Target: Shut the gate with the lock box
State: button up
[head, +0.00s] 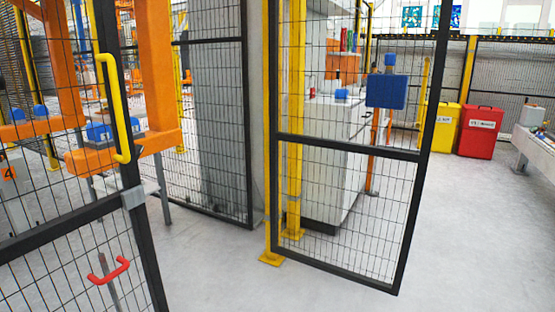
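In the head view, a black-framed mesh gate leaf (147,245) stands close at the left. A wide gap lies between the near leaf and this post. My gripper is not in view.
Bare grey floor (215,275) lies between the leaves. Behind are a white cabinet (325,185), orange frames (160,75) and a blue box (386,90) on an orange stand. Yellow (441,122) and red (480,130) bins stand at the right, near a bench (535,145).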

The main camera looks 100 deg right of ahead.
aim_at(387, 90)
jog(key=u, duration=0.05)
jog(key=k, duration=1.6)
jog(key=z, duration=4.5)
jog(key=i, duration=4.1)
jog(key=u, duration=2.4)
